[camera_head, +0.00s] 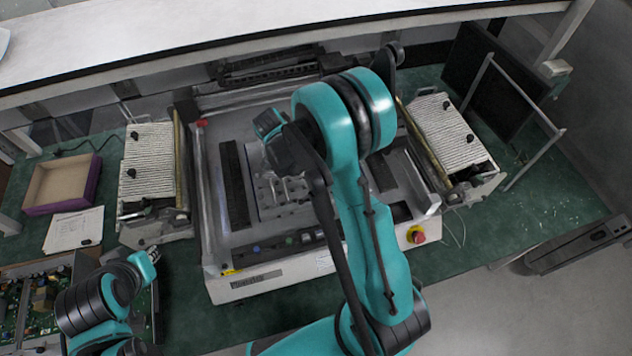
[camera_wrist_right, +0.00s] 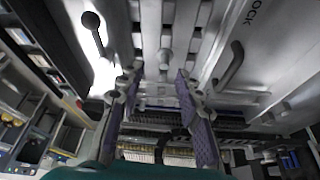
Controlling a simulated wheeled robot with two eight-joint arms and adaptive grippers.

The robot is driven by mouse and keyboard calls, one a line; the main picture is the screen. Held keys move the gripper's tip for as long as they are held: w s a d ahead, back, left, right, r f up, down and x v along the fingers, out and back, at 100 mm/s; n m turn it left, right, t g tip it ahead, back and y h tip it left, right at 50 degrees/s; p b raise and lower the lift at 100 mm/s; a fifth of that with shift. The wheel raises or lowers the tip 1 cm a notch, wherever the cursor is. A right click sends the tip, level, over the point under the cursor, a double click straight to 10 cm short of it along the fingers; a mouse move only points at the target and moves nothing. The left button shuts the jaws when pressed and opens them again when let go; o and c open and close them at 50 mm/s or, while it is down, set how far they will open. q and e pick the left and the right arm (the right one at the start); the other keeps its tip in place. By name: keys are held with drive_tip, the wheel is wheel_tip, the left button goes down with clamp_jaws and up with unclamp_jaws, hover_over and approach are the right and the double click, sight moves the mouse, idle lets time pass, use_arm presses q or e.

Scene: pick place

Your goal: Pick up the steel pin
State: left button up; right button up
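My right gripper (camera_head: 283,190) reaches down over the metal fixture plate (camera_head: 268,212) in the middle of the machine. In the right wrist view its two purple-padded fingers (camera_wrist_right: 157,90) stand apart, with nothing visible gripped between them. A small, light metal pin-like part (camera_wrist_right: 165,59) shows on the slotted metal plate, just beyond and between the fingertips. I cannot tell for sure that it is the steel pin. In the head view my right arm and gripper hide part of the plate, and no pin can be made out. My left gripper (camera_head: 148,262) is at the lower left, far from the plate; its fingers are unclear.
The machine (camera_head: 262,281) has a red stop button (camera_head: 416,235) at its front right. Ribbed white blocks flank it (camera_head: 150,165) (camera_head: 440,130). A purple-edged box (camera_head: 62,184), papers (camera_head: 73,230) and circuit boards (camera_head: 35,300) lie left. Dark knobbed levers (camera_wrist_right: 93,22) rise near the plate.

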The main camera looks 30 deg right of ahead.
drive_tip(key=f, duration=0.1)
drive_tip(key=d+f, duration=0.1)
drive_tip(key=f, duration=0.1)
drive_tip(key=shift+w, duration=0.2)
drive_tip(key=shift+s+d+f, duration=0.15)
drive_tip(key=shift+f, duration=0.15)
clamp_jaws()
drive_tip(key=shift+r, duration=0.15)
